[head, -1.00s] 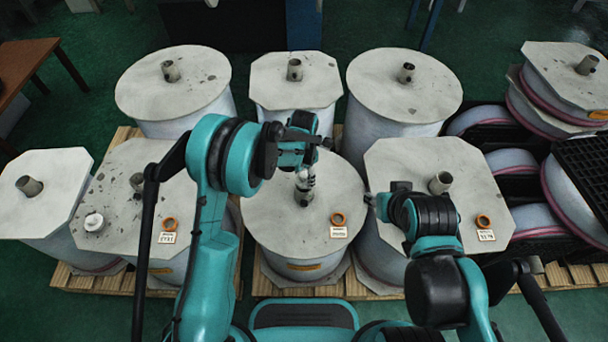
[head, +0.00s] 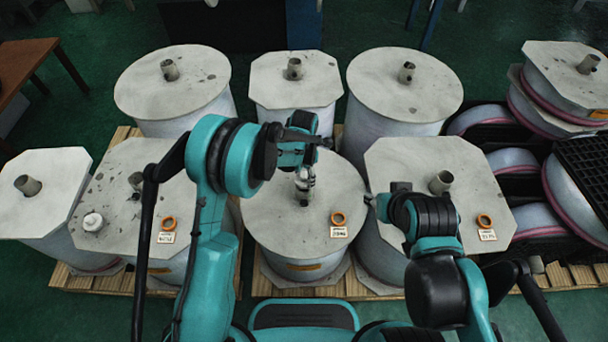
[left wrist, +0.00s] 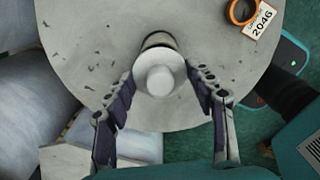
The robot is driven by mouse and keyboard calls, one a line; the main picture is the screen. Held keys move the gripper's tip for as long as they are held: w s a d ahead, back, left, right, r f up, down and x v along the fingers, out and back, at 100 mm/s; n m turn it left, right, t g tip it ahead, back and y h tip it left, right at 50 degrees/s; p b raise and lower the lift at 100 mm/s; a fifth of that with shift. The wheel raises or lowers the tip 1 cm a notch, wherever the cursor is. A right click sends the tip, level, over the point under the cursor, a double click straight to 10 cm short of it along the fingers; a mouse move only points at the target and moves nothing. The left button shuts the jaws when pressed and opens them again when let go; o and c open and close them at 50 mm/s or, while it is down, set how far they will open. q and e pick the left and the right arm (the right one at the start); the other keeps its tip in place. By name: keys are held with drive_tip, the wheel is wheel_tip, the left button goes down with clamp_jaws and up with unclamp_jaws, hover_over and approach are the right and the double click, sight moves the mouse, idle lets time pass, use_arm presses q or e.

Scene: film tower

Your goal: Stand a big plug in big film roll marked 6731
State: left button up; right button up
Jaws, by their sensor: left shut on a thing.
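My left gripper (head: 305,170) is shut on a white plug (left wrist: 160,80), which sits between its two fingers in the left wrist view. The plug is over the core tube (head: 304,196) of the middle front roll (head: 275,215); I cannot tell how far it is in. That roll's label reads 2046 in the left wrist view (left wrist: 262,24). The roll left of it (head: 120,160) has a label (head: 166,238) that looks like 6731, but it is blurred. A white plug (head: 92,222) lies on its top, and its core tube (head: 136,181) shows. My right gripper (head: 371,199) is small and partly hidden.
Orange rings (head: 338,218) lie beside the labels of the front rolls. More rolls stand behind, one at the back left (head: 175,90). Black crates and pink-edged rolls (head: 515,160) fill the right. The rolls stand on wooden pallets (head: 330,290).

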use_arm(q)
drive_tip(key=shift+f+b, duration=1.05)
drive_tip(key=shift+f, duration=0.15)
drive_tip(key=o, duration=1.2)
drive_tip(key=shift+r, duration=0.15)
wheel_tip(320, 180, up, 12)
drive_tip(key=shift+f, duration=0.1)
drive_tip(key=shift+a, duration=0.1)
